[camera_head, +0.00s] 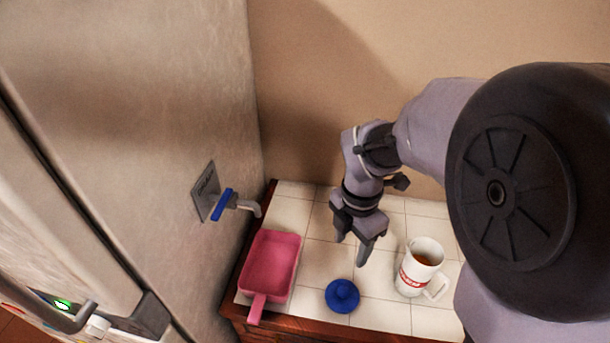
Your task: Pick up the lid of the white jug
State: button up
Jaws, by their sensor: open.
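The white jug (411,279) with a red label stands upright on the tiled counter, to the right of my gripper. Its top is open and something brown shows inside. A round blue lid (342,296) with a raised knob lies on the counter, left of the jug and apart from it. My gripper (351,252) points down above the tiles, behind the lid and left of the jug. It is open with nothing between its fingers. It does not appear to touch the lid or the jug.
A pink tray with a handle (271,259) lies at the counter's left end. A tap with a blue handle (223,204) sticks out from the tall pale cabinet (150,110) on the left. A beige wall (320,90) closes off the back. Bare tiles surround the lid.

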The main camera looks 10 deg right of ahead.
jog(key=b, duration=0.6)
send_over(343, 291)
jog(key=f, duration=1.2)
jog(key=shift+d+f, duration=0.2)
jog(key=shift+d, duration=0.15)
jog(key=f+b, duration=0.2)
jog(key=f, duration=0.3)
jog(key=shift+a+f+b, duration=0.1)
jog(key=shift+a+b, duration=0.3)
jog(key=shift+r, duration=0.2)
grip_shut()
